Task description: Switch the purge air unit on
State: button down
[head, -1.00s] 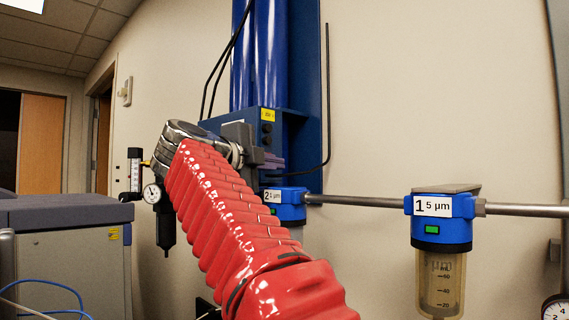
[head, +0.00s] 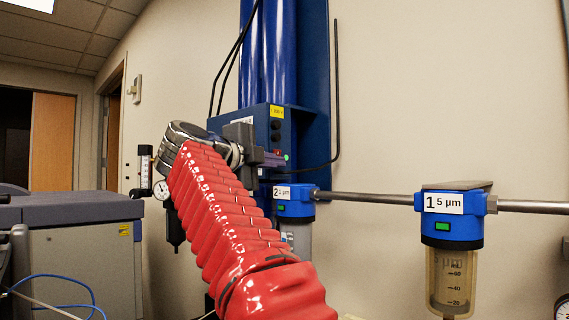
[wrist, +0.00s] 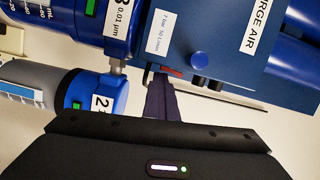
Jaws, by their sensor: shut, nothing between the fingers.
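The purge air unit is a blue twin-column tower with a control box (head: 291,117) on its front. In the wrist view the box (wrist: 240,45) carries a "PURGE AIR" label. A small red switch (wrist: 172,71) shows on the panel right at my fingertips; it is also a red spot in the head view (head: 277,152).
Two black knobs (wrist: 200,61) sit beside the switch. Filter 2 (head: 295,203) hangs just below my gripper, and filter 1 (head: 452,215) is on the pipe (head: 375,198) to the right. A gauge (head: 161,190) and a grey cabinet (head: 85,260) stand left. Wall space right of the tower is clear.

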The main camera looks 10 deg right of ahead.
jog(key=shift+s+d+f, duration=0.15)
jog(key=shift+s+d, duration=0.4)
jog(key=shift+s, duration=0.25)
jog(key=shift+s+d+f, duration=0.1)
jog(key=shift+s+d, duration=0.4)
jog(key=shift+s, duration=0.25)
jog(key=v, duration=1)
jog(key=shift+f, duration=0.4)
jog(key=shift+s, duration=0.1)
